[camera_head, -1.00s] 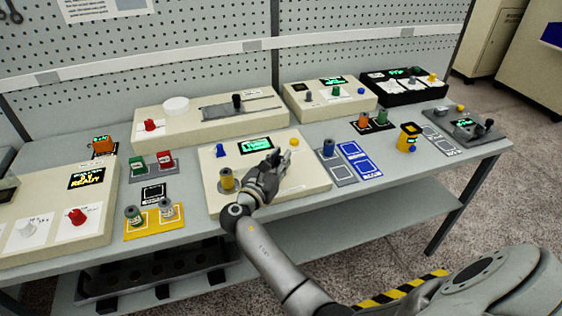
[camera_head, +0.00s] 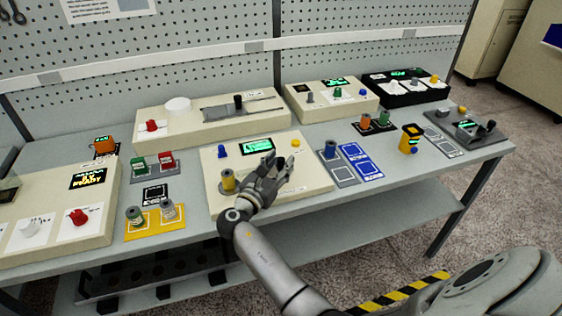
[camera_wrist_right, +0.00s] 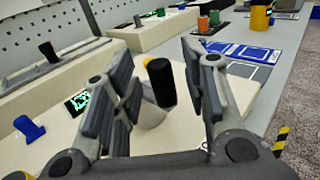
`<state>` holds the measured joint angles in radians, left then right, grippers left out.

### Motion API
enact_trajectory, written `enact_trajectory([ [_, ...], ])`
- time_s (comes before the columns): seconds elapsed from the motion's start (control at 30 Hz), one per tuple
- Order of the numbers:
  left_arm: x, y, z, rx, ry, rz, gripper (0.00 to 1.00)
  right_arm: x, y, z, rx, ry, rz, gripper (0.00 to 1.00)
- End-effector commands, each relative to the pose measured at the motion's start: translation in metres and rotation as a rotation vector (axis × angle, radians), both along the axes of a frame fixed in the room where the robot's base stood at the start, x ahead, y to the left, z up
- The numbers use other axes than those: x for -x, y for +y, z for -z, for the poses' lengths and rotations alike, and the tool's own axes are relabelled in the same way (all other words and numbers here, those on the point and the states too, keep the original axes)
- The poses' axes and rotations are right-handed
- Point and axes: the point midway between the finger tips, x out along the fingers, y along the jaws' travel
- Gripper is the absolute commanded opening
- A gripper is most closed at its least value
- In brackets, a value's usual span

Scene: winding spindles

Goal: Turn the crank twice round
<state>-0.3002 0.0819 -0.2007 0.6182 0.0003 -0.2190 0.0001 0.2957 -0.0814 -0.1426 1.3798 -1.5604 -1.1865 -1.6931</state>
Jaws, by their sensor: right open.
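The crank's black handle (camera_wrist_right: 162,82) stands upright in the right wrist view, with a pale grey part below it. It sits between the two fingers of my right gripper (camera_wrist_right: 160,88), with gaps visible on both sides. The right gripper is open; it also shows in the head view (camera_head: 277,164), over the middle cream box (camera_head: 310,177). The box also carries a green display (camera_head: 258,146), a blue knob (camera_head: 222,151), a yellow button (camera_head: 295,143) and a yellow spool (camera_head: 228,181). My left gripper is not in view.
Two spools on a yellow tray (camera_head: 155,224) are at the left. Another cream box (camera_head: 205,131) stands behind. The table's front edge is close below the box.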

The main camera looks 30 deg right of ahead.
Motion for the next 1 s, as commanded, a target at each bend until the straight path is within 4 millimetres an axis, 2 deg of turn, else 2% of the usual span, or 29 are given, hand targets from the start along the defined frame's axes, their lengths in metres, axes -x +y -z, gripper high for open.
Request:
enact_trajectory([
  [0.13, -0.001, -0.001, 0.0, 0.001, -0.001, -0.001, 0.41, 0.014, 0.024, 0.001, -0.003, 0.002, -0.002, 0.41],
  [0.33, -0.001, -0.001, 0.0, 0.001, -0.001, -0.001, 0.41, 0.028, 0.047, 0.0, -0.002, 0.001, 0.0, 0.41],
  [0.5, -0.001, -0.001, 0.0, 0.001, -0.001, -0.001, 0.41, 0.032, 0.052, 0.0, 0.001, 0.001, 0.001, 0.41],
  [1.0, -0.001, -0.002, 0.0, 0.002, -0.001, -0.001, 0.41, 0.031, 0.052, 0.0, 0.0, 0.0, 0.001, 0.41],
])
